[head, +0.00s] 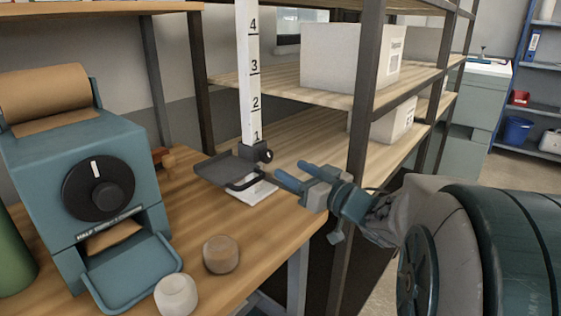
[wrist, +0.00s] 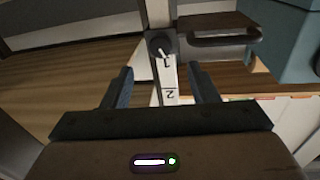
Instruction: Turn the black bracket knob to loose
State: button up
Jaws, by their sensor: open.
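The black bracket knob (head: 267,155) is on the right side of the black bracket (head: 248,151), low on a white upright scale marked 1 to 4 (head: 250,75). In the wrist view the round knob (wrist: 159,45) faces me and has a light pointer line slanting toward lower right. My gripper (head: 289,172) is open and empty, to the right of the bracket. In the wrist view its two fingers (wrist: 160,66) are spread apart, and the knob shows between and just beyond their tips, not touched. A dark shelf (head: 222,170) extends from the bracket.
A teal kraft paper machine (head: 118,150) with a large black dial stands at the left. Two small round jars, one brown (head: 221,254) and one white (head: 176,294), sit near the bench's front edge. A dark rack post (head: 359,110) stands behind my arm.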

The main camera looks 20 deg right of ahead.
jog(key=v, duration=0.6)
jog(key=shift+s, duration=0.25)
jog(key=shift+d, duration=0.15)
